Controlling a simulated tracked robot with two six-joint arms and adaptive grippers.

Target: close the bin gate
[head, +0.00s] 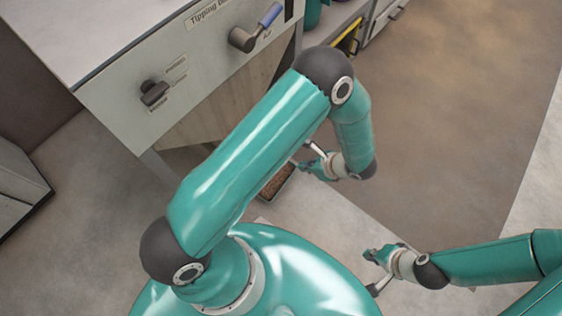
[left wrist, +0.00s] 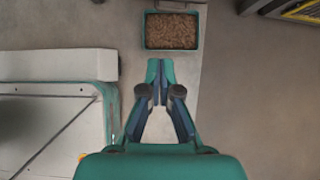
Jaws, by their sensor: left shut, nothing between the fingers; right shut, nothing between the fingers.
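A grey panel (head: 120,108) with a partly covered label reading "Tipping" stands at the upper left of the head view. It carries a lever with a blue handle (head: 270,15) and a dark knob (head: 154,94). I cannot tell which part is the bin gate. My left gripper (head: 308,163) is below and right of the panel, apart from both controls; in the left wrist view its fingertips (left wrist: 157,66) are together and empty. My right gripper (head: 370,254) is shut and empty at the lower right, far from the panel. My left arm crosses the middle of the head view.
A teal tray (left wrist: 146,32) of brown pellets (left wrist: 172,31) lies on the floor just beyond my left fingertips in the left wrist view. A shelf with a yellow item (head: 351,38) stands at the top. The brown floor (head: 455,110) at right is clear.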

